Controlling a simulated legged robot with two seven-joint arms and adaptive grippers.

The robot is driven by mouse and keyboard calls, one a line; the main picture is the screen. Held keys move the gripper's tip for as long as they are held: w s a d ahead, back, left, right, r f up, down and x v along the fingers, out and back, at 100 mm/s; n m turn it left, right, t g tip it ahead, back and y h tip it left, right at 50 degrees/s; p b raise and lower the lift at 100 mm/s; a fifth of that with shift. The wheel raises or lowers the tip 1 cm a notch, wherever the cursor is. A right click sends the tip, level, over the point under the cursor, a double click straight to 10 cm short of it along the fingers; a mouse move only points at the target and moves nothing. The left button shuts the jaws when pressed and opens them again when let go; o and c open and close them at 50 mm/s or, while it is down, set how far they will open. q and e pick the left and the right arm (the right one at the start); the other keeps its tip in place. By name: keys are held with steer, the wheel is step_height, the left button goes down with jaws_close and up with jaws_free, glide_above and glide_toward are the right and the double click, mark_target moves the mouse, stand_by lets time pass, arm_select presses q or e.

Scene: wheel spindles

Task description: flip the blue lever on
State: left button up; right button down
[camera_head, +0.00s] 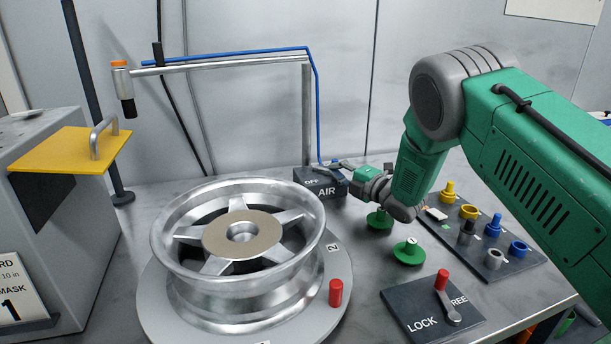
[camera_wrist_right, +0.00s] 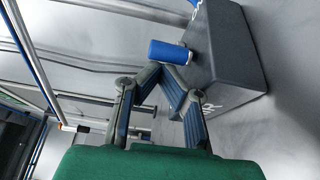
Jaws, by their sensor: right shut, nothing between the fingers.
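The blue lever (camera_wrist_right: 167,52) shows in the right wrist view as a short blue cylinder at the side of a dark box (camera_wrist_right: 228,55). In the head view this box (camera_head: 312,184), marked OFF and AIR, stands at the back of the table; I cannot make out the lever clearly there. My right gripper (camera_head: 345,166) is at the box's right end in the head view. In the wrist view its fingers (camera_wrist_right: 158,70) are shut and empty, with the tips close to the lever's near side. I cannot tell if they touch it. My left gripper is not in view.
A silver wheel (camera_head: 240,235) sits on a round turntable (camera_head: 160,305) at left. A LOCK/FREE panel (camera_head: 405,300) with a red-knobbed lever (camera_head: 442,280), green knobs (camera_head: 409,252) and a tray of coloured parts (camera_head: 500,262) are at right. A metal frame (camera_head: 225,62) stands behind.

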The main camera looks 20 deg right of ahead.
steer(key=shift+w+d, duration=0.15)
steer(key=shift+d, duration=0.4)
stand_by(0.4)
steer(key=v, duration=1)
steer(key=shift+s+d+f, duration=0.1)
steer(key=shift+s+d, duration=0.15)
steer(key=shift+d, duration=0.05)
steer(key=shift+s+d, duration=0.2)
steer(key=shift+s, duration=0.4)
steer(key=shift+f, duration=0.1)
